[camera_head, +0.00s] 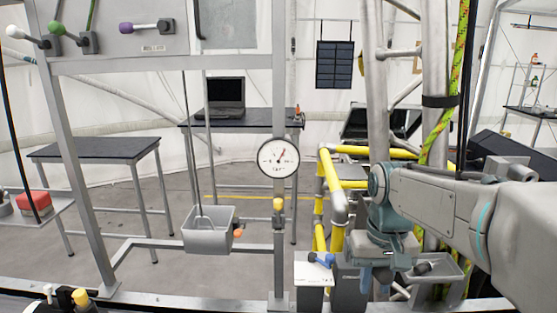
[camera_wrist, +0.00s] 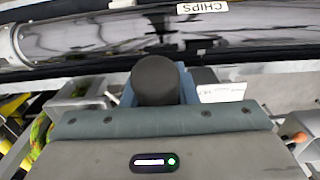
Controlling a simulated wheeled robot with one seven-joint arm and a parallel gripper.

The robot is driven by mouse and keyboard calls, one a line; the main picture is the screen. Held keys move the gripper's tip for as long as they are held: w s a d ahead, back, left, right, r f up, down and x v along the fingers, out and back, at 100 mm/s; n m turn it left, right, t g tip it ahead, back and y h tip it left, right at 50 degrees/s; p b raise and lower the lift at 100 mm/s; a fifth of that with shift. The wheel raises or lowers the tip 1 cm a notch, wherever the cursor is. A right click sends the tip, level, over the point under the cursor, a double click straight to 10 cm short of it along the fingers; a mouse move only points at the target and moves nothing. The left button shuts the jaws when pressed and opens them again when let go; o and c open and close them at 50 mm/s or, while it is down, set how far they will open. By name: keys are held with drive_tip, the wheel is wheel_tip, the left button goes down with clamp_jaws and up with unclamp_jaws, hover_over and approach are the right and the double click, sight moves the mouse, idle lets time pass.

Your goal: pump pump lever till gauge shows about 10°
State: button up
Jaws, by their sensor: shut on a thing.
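The gauge (camera_head: 278,158) is a round white dial with a dark rim, mounted on the upright post in the middle of the head view. My gripper (camera_head: 376,278) points down at the lower right, beside a grey box. Its blue fingers are shut on the pump lever, whose rounded black end (camera_wrist: 155,80) shows between them in the wrist view. The rest of the lever is hidden by my gripper and arm.
A yellow-and-grey pipe frame (camera_head: 330,190) stands just behind my gripper. A blue-handled part (camera_head: 320,258) sits on a grey box to its left. A grey bin (camera_head: 208,230) hangs left of the post.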

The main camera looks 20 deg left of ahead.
drive_tip(key=shift+s+d+f+b, duration=0.1)
drive_tip(key=shift+s+f+b, duration=0.15)
drive_tip(key=shift+f, duration=0.15)
drive_tip(key=shift+s+f+b, duration=0.1)
drive_tip(key=shift+f+b, duration=0.15)
drive_tip(key=shift+f, duration=0.15)
drive_tip(key=shift+w+r+p, duration=0.35)
drive_tip(key=shift+r+p, duration=0.45)
drive_tip(key=shift+w+a+r+p, duration=0.2)
drive_tip(key=shift+r+p, duration=0.25)
drive_tip(key=shift+p, duration=0.05)
drive_tip(key=o, duration=1.1)
drive_tip(key=shift+c, duration=0.2)
wheel_tip(320, 180, up, 14)
drive_tip(key=shift+f, duration=0.15)
